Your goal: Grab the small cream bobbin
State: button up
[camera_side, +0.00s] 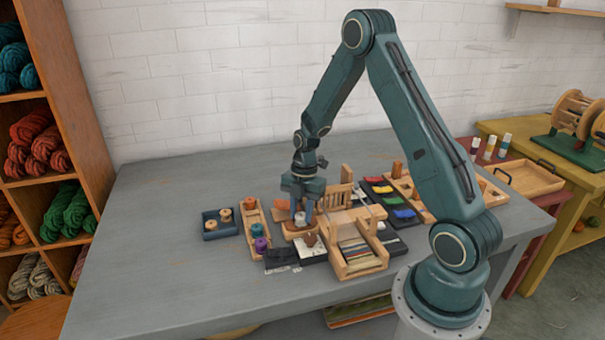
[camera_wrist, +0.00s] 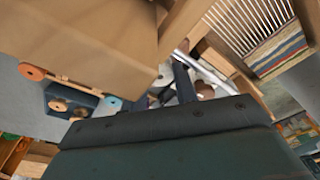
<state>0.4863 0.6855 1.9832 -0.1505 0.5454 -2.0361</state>
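In the side view, my gripper (camera_side: 301,214) points down over a small wooden tray (camera_side: 290,235) near the middle of the table. A small whitish piece (camera_side: 300,219), possibly the cream bobbin, shows between its fingers. I cannot tell whether the fingers touch it. In the wrist view, the dark gripper body fills the bottom and one finger (camera_wrist: 183,80) shows beside a pale piece; the view is mostly blocked. Two tan bobbins (camera_side: 226,215) sit in a dark blue tray to the left.
A wooden rack (camera_side: 251,212) with orange, blue and purple spools stands just left of my gripper. A small wooden loom (camera_side: 358,258) stands close on the right, with a dark tray (camera_side: 384,186) of coloured pieces behind. The table's left side is clear.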

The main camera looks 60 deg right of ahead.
jog(key=shift+r, duration=0.2)
notch_tip(320, 180, up, 20)
jog(key=shift+f, duration=0.15)
dwell(0.7)
dwell(0.6)
notch_tip(320, 180, up, 5)
send_over(301, 215)
jog(key=shift+d, duration=0.1)
dwell(0.7)
